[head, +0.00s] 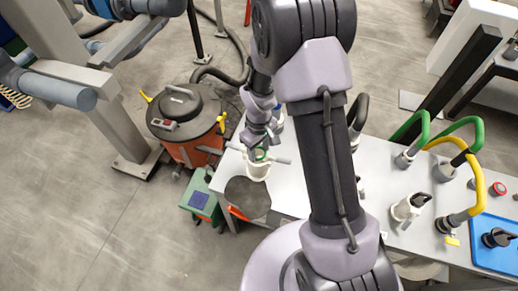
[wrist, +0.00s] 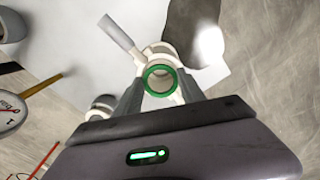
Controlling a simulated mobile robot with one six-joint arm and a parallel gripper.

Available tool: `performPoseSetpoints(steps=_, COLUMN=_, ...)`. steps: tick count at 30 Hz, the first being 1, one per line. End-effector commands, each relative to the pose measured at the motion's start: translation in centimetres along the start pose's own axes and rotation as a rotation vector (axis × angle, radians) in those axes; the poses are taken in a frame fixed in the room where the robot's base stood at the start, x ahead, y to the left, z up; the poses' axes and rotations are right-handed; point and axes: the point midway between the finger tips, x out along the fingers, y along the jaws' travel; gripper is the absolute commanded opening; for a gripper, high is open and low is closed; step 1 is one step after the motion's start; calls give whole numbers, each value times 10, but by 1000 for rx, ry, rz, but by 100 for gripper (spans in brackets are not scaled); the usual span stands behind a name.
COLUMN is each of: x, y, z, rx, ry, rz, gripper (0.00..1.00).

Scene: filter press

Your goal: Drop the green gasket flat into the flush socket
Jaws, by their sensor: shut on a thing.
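My gripper (head: 261,148) is shut on the green gasket (wrist: 149,72), a thin ring held between the two fingertips in the wrist view (wrist: 160,81). In the head view the gasket (head: 261,156) shows as a small green ring at the top of a white upright fitting (head: 257,172), which looks like the flush socket. The fitting has a grey side handle and also shows behind the ring in the wrist view (wrist: 162,50). The ring and the fitting's mouth nearly line up. I cannot tell whether they touch.
The fitting stands near the left end of a white table (head: 290,185). An orange drum vacuum (head: 188,125) stands on the floor at left. Hose fittings with green and yellow handles (head: 463,165) and a blue tray (head: 492,250) lie to the right.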

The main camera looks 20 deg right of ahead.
Motion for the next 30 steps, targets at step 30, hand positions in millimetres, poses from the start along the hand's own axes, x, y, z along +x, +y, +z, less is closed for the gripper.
performPoseSetpoints(steps=30, x=-149, y=0, z=-1, rx=-1, ry=3, rz=2, gripper=72)
